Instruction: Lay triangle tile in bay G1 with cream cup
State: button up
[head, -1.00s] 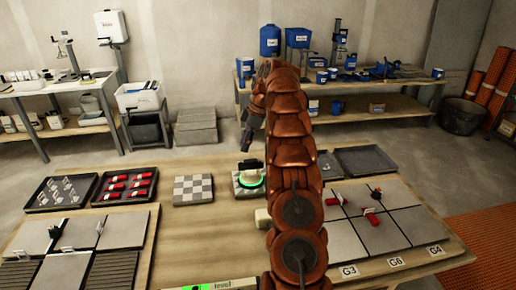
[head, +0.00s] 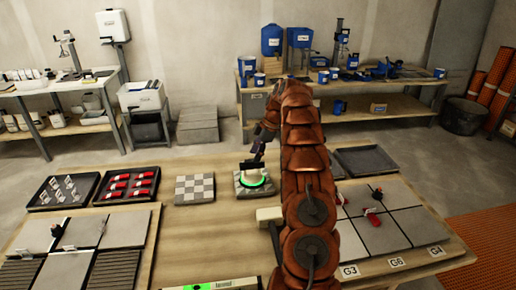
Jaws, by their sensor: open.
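A cream suction cup (head: 252,178) with a glowing green ring sits on a grey patterned tile (head: 241,192) at the back middle of the table. I cannot make out whether its pattern is triangles. My gripper (head: 256,163) is open, pointing down just above the cup's handle; whether it touches the handle is too small to tell. The right-hand panel of bays (head: 378,234) shows labels G3, G6 and G4 on its front edge. No G1 label is visible, and my arm covers the left side of that panel.
A checkered tile (head: 195,188) lies left of the cup. Trays with red pieces (head: 130,184) and pale clips (head: 66,188) are farther left. Red-handled pieces (head: 372,211) stand on the right panel. A cream block (head: 268,214) and a green-lit level (head: 222,285) are near my arm.

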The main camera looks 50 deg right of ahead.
aim_at(252, 171)
jog(key=shift+p+x, duration=0.55)
jog(key=shift+x, duration=1.65)
grip_shut()
jog(key=shift+r, duration=0.1)
